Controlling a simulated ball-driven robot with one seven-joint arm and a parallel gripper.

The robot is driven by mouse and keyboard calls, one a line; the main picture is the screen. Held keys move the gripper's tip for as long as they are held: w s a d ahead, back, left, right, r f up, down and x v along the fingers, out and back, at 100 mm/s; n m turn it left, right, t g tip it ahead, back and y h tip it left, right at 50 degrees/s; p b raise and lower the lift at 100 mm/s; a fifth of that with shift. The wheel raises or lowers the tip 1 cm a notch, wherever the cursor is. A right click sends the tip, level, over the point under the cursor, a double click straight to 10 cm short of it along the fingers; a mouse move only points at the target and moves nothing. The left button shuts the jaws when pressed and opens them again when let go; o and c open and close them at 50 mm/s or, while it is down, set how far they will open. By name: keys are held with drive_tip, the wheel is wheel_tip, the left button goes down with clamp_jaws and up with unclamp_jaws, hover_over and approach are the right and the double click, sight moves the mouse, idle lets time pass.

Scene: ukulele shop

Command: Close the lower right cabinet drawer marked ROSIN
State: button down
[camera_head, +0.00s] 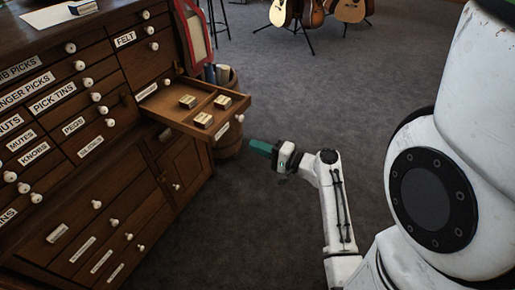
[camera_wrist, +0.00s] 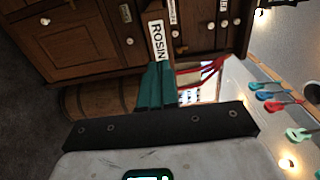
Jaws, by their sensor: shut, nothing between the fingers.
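The ROSIN drawer (camera_head: 228,127) is pulled well out of the right side of the wooden cabinet, with several small boxes inside. Its white knob (camera_head: 240,118) faces the open floor. In the wrist view its narrow front carries the ROSIN label (camera_wrist: 157,41). My gripper (camera_head: 253,145) is shut and empty, its teal fingers just in front of and below the drawer front. In the wrist view the teal fingertips (camera_wrist: 158,66) overlap the bottom of the label area; I cannot tell whether they touch it.
A barrel (camera_head: 229,142) stands on the floor behind and below the drawer. The cabinet (camera_head: 100,185) fills the left side with other shut drawers. Guitars (camera_head: 311,13) stand on the far floor. Carpet (camera_head: 300,90) around the arm is clear.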

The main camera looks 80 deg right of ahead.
sight(221, 132)
drive_tip(key=x, duration=1)
drive_tip(key=shift+w, duration=0.4)
